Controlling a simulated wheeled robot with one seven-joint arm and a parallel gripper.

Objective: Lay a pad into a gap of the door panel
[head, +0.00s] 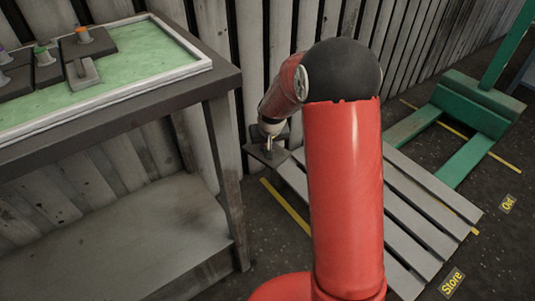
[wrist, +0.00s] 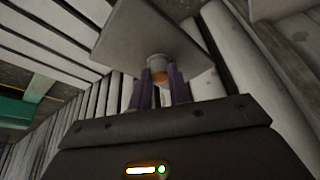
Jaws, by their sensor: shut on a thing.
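The door panel (head: 130,72) appears as a green sheet with a pale raised rim, lying on the bench at the left of the head view. My gripper (head: 268,138) is off the bench's right side, beyond the panel. In the wrist view my gripper (wrist: 165,88) is shut on the knob of a grey pad (wrist: 150,38). The knob has an orange band. Gaps between the pads are hard to make out.
The bench (head: 222,82) has a lower shelf (head: 130,235). A plank wall (head: 230,40) stands close behind. A slatted pallet (head: 410,225) and green metal frame (head: 470,120) are on the floor at right. The panel's right part is bare.

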